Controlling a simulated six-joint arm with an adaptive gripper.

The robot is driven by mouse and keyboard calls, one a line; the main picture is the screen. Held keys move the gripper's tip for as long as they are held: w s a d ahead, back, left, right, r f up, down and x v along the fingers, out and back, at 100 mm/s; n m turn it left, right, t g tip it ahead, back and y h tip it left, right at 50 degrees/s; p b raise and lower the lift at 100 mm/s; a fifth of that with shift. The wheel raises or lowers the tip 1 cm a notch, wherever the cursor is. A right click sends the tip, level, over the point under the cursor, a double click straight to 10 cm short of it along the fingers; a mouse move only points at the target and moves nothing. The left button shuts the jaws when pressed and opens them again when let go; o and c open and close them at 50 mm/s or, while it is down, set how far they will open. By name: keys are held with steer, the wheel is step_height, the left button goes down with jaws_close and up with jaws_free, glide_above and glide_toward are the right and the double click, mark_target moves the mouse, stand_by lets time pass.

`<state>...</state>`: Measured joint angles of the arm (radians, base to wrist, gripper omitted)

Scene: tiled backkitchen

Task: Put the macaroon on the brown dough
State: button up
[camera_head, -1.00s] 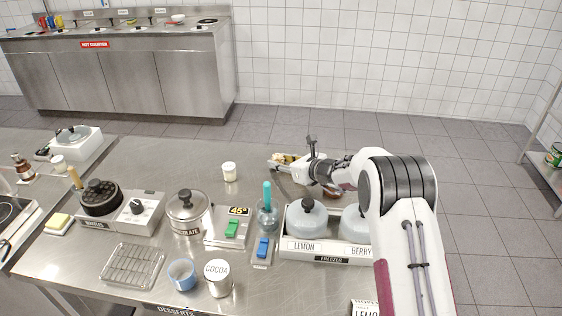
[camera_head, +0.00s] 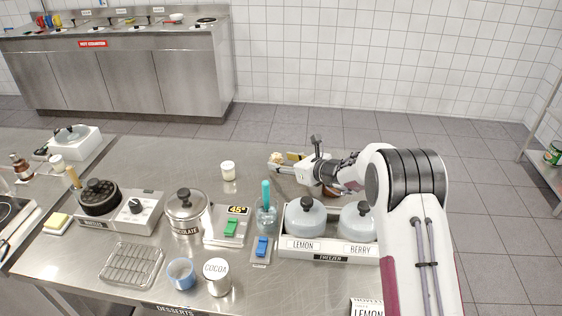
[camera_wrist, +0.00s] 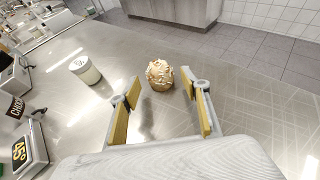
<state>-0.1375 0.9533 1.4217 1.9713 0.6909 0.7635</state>
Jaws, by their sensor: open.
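The macaroon (camera_wrist: 160,72) is a pale tan, crumbly lump in the wrist view, browner at its lower part. Whether that lower part is the brown dough, I cannot tell. My gripper (camera_wrist: 160,80) is open, with one yellow-padded finger to each side and the lump ahead, about between the tips. In the head view the gripper (camera_head: 284,161) is low over the far part of the counter, and the pale lump (camera_head: 275,158) shows at its tips. A small brown patch (camera_head: 333,190) shows under the wrist, mostly hidden by the arm; I cannot tell what it is.
A white jar (camera_head: 228,170) stands left of the gripper. The freezer box (camera_head: 330,247) with its domed lids is nearer. A scale (camera_head: 228,227), a chocolate pot (camera_head: 187,207) and a cocoa can (camera_head: 217,279) stand to the left. The metal around the lump is mostly clear.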

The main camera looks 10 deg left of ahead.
steer(key=shift+v, duration=2.7)
steer(key=shift+s+r+n, duration=0.25)
steer(key=shift+r+n, duration=0.05)
steer(key=shift+r, duration=0.15)
steer(key=s+d+r+n+g+h, duration=0.1)
steer(key=s+d+r+n+g, duration=0.1)
steer(key=s+r+n, duration=0.8)
steer(key=s+d+r+n+g, duration=0.15)
steer(key=s+r+n, duration=0.35)
steer(key=s, duration=0.8)
steer(key=s+d+n+h, duration=0.4)
steer(key=s+d, duration=0.5)
steer(key=s, duration=0.4)
steer(key=s+d+n+h, duration=0.4)
steer(key=s+d+n, duration=0.3)
steer(key=s+d, duration=0.3)
steer(key=shift+s+h, duration=0.4)
steer(key=shift+s, duration=1.75)
steer(key=shift+o, duration=0.6)
steer(key=shift+w+d, duration=0.1)
